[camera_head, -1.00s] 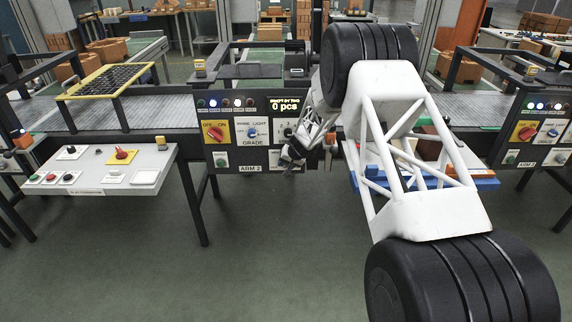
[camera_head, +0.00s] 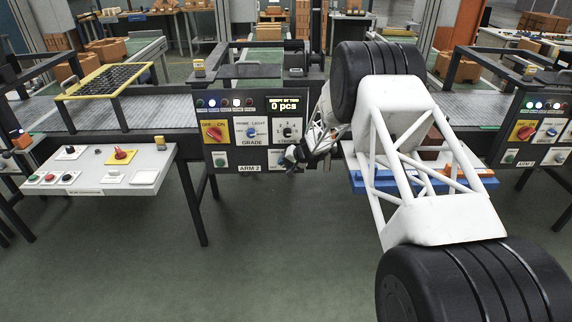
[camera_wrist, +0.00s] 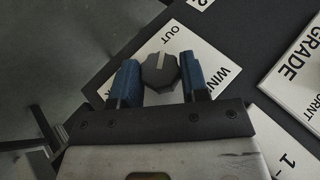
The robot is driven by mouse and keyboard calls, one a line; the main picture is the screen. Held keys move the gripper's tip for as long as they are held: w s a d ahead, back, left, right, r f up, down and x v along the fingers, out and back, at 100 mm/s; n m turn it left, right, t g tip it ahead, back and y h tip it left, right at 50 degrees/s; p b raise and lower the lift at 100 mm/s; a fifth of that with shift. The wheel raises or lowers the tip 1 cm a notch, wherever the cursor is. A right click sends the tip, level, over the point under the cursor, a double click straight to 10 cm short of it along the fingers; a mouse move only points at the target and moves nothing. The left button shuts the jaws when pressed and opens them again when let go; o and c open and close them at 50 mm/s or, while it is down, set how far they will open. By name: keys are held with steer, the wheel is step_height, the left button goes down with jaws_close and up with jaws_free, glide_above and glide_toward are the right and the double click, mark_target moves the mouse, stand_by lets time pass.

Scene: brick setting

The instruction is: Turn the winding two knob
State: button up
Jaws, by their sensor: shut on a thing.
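A dark faceted knob (camera_wrist: 160,71) with a pale pointer line sits on a white label plate (camera_wrist: 205,50) in the wrist view. The plate's readable letters are "WIN" and "OUT", partly covered by a finger. My gripper (camera_wrist: 159,80) has its two blue fingers on either side of the knob, shut on it. In the head view my gripper (camera_head: 291,157) is at the lower right of the ARM 2 panel (camera_head: 225,142), below the stroke dial. There the gripper hides the held knob.
Above the gripper are the black stroke dial (camera_head: 287,131) and the blue grade knob (camera_head: 252,132). A red OFF/ON switch (camera_head: 215,132) is further left. A grey control desk (camera_head: 120,165) stands at the left. A blue tray (camera_head: 365,187) lies right, behind my arm.

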steer(key=o, duration=0.9)
steer(key=shift+o, duration=0.2)
steer(key=shift+d+r, duration=0.1)
steer(key=v, duration=0.7)
steer(key=shift+d+r, duration=0.15)
steer(key=shift+r, duration=0.05)
steer(key=shift+s, duration=0.15)
stand_by(0.4)
